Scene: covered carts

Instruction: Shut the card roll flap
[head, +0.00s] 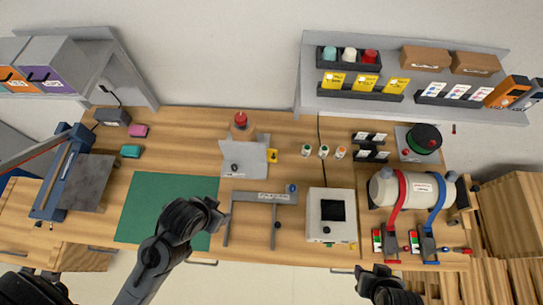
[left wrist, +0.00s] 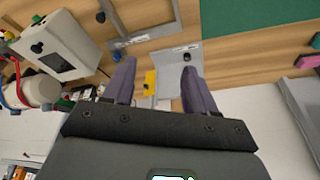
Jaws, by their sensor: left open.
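A grey sheet-metal piece (head: 243,155) with a dark knob on its front panel stands at the back middle of the bench. I take it for the card roll's flap, but no readable label confirms this. A brown piece with a red top (head: 240,122) stands right behind it. It also shows in the left wrist view (left wrist: 172,78), beyond the fingers, its knob facing up the picture. My left gripper (head: 219,210) is open and empty in front of it, above the green mat's right edge; its spread fingers show in the left wrist view (left wrist: 158,85). My right gripper (head: 375,272) is at the front edge, jaws unclear.
A grey labelled frame (head: 264,197) lies right of my left gripper. Beyond it stands a white box with a dark screen (head: 314,210). A white cylinder with red and blue straps (head: 415,180) is at the right. The green mat (head: 145,215) is bare. A shelf (head: 400,105) hangs behind.

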